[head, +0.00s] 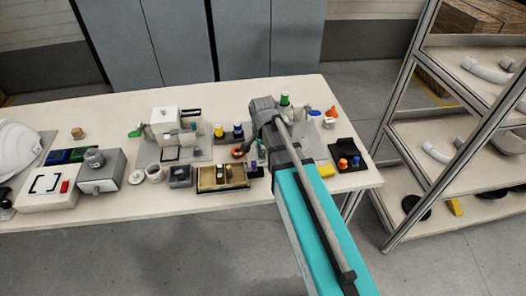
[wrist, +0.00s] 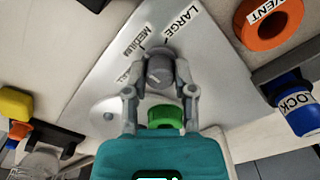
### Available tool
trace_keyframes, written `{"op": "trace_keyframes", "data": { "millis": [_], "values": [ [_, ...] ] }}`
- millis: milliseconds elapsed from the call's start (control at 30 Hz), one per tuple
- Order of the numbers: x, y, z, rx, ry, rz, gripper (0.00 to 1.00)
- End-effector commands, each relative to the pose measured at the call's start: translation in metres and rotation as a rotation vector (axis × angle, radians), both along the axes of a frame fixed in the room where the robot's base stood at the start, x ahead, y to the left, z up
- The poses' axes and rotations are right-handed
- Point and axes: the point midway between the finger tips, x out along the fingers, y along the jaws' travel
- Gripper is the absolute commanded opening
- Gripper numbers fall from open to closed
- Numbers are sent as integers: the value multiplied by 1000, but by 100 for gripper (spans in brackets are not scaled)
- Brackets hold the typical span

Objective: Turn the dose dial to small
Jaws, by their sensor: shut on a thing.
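The dose dial (wrist: 160,72) is a grey round knob with a pale pointer line, on a light plate (wrist: 85,95) in the wrist view. The label LARGE (wrist: 180,20) is above it, MEDIUM (wrist: 138,40) is at upper left, and a third label (wrist: 123,76) at left is partly covered by my finger and unreadable. The pointer's exact heading is hard to tell. My gripper (wrist: 160,80) is shut on the dial, one finger on each side. In the head view my arm hides the dial.
An orange VENT ring (wrist: 264,22) and a blue LOCK part (wrist: 298,105) are to the right. A green part (wrist: 166,117) lies between dial and palm. A yellow part (wrist: 15,103) is at left. The table (head: 215,220) has a clear front strip.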

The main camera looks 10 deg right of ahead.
Motion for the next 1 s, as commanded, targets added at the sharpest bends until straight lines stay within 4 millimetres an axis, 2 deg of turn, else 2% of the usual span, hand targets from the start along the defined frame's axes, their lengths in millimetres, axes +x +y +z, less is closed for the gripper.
{"op": "trace_keyframes", "data": {
  "millis": [367,1000],
  "values": [
    [0,0,0,0,0,192,0],
    [0,0,0,0,0,774,0]
  ]
}}
